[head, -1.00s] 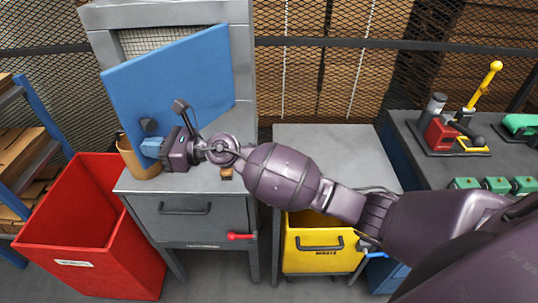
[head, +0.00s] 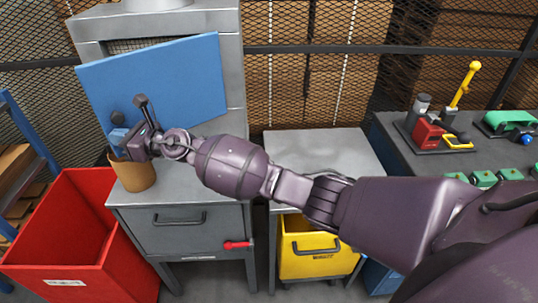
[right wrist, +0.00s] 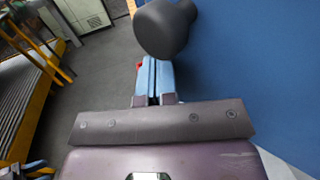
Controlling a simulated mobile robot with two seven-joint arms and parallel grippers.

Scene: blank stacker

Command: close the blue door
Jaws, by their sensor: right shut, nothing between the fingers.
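The blue door (head: 170,75) stands partly open on the front of the grey cabinet. Its left edge swings out toward me, and its right edge is near the cabinet's right post. A dark knob (head: 116,118) sticks out near its lower left. My right gripper (head: 118,136) is shut and empty beside the knob, in front of the door's lower left part. In the right wrist view the blue fingertips (right wrist: 153,80) are together. The door (right wrist: 260,70) fills the right side there, and the knob (right wrist: 165,28) is just beyond the fingertips. I cannot tell whether they touch the door. My left gripper is out of view.
A tan cup (head: 137,178) stands on the cabinet's ledge below my gripper. A red bin (head: 75,235) is at the left and a yellow bin (head: 318,262) stands under the grey table (head: 325,155). A dark bench (head: 400,150) with a yellow-handled lever (head: 462,90) is at the right.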

